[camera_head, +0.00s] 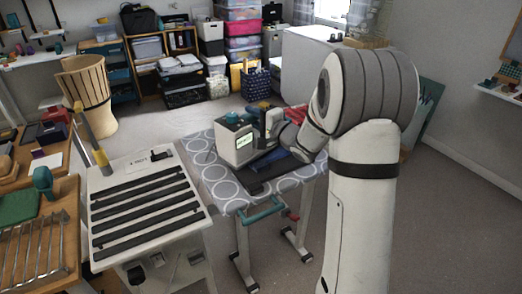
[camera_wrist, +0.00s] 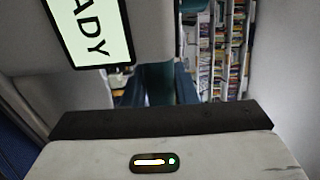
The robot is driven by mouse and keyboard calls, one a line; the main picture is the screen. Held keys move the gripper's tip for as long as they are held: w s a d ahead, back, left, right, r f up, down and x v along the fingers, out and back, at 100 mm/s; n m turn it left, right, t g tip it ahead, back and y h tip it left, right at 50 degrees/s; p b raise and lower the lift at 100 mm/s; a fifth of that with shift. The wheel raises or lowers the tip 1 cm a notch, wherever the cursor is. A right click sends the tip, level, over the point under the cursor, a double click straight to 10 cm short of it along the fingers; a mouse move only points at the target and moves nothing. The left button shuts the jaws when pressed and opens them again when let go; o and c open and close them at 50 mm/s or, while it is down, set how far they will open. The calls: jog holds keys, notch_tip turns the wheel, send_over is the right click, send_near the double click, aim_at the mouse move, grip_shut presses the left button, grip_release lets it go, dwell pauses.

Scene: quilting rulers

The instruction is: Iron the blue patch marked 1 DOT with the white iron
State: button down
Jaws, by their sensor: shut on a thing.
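The white iron (camera_head: 231,148), a boxy white body with a teal top and a lit screen, is at the far end of the grey ironing board. Its lit screen (camera_wrist: 92,28) shows the letters "ADY" in the wrist view, cut off by the picture edge. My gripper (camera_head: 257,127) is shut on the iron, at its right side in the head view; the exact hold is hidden. No 1 DOT mark can be read, so I cannot tell which patch this is.
The ironing board (camera_head: 205,168) has a grey cover with pale circles. A white slatted cart (camera_head: 150,205) stands close on its left. A bench with green and metal items is farther left, a wooden bin (camera_head: 88,95) behind. Floor at right is clear.

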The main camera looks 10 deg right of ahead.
jog(key=c, duration=1.1)
grip_release()
jog(key=shift+f, duration=0.25)
jog(key=shift+c, duration=1.1)
jog(key=shift+r, duration=0.3)
jog(key=shift+r+p, duration=0.75)
jog(key=shift+p, duration=0.15)
